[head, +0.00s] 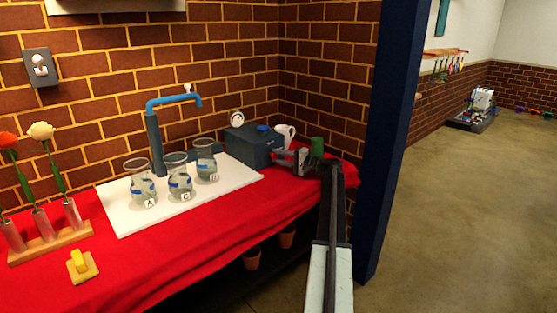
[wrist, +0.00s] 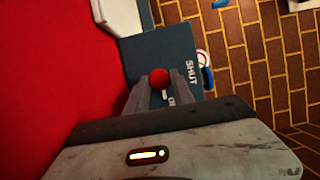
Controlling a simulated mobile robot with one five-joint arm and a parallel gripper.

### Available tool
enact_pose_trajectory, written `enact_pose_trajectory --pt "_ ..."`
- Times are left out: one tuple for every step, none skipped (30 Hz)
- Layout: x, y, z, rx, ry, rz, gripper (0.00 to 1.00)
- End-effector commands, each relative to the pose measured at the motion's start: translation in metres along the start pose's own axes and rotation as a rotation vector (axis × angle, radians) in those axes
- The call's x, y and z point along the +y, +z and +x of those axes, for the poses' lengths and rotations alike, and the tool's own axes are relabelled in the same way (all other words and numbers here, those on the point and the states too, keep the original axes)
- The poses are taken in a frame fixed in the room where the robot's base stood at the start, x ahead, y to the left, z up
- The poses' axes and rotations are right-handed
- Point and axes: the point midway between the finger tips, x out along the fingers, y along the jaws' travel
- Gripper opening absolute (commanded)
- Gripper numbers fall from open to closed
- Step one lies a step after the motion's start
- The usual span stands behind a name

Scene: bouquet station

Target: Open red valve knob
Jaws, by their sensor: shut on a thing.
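The red valve knob (wrist: 159,78) shows in the wrist view on the face of a dark blue-grey box, beside white lettering that reads SHUT. My gripper (wrist: 160,88) has its two fingers on either side of the knob and is shut on it. In the head view, the box (head: 252,146) stands at the back right of the red table, and my gripper (head: 290,157) reaches its right side. The knob itself is hidden there. A round gauge (head: 237,119) and a blue cap (head: 263,128) are on top of the box.
A white board (head: 120,213) holds several glass beakers under a blue tap (head: 172,103). A white mug (head: 285,133) and a green cylinder (head: 317,147) stand close to my gripper. A dark blue post (head: 385,140) rises right of the table. Open floor lies to the right.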

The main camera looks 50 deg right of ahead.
Motion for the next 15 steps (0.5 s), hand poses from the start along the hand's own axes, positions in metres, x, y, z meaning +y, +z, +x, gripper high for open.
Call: enact_pose_trajectory --pt "0.0012 0.0002 -0.0006 0.000 0.001 0.004 0.00" --pt "0.0010 0.0001 -0.0006 0.000 0.000 0.005 0.00" --pt "0.0008 0.0001 -0.0006 0.000 -0.001 0.006 0.00" --pt "0.0007 0.0001 -0.0006 0.000 -0.001 0.007 0.00" --pt "0.0006 0.0001 -0.0006 0.000 -0.001 0.007 0.00" --pt "0.0005 0.0000 -0.0006 0.000 -0.002 0.008 0.00" --pt "0.0005 0.0000 -0.0006 0.000 -0.002 0.008 0.00" --pt "0.0005 0.0000 -0.0006 0.000 -0.002 0.007 0.00" --pt "0.0004 -0.0001 -0.0006 0.000 -0.002 0.007 0.00" --pt "0.0004 -0.0001 -0.0006 0.000 -0.002 0.007 0.00" --pt "0.0004 -0.0001 -0.0006 0.000 -0.002 0.007 0.00" --pt "0.0004 -0.0001 -0.0006 0.001 -0.002 0.007 0.00" --pt "0.0004 -0.0002 -0.0006 0.001 -0.002 0.007 0.00" --pt "0.0004 -0.0002 -0.0005 0.001 -0.002 0.007 0.37" --pt "0.0003 -0.0002 -0.0005 0.001 -0.002 0.007 0.48"
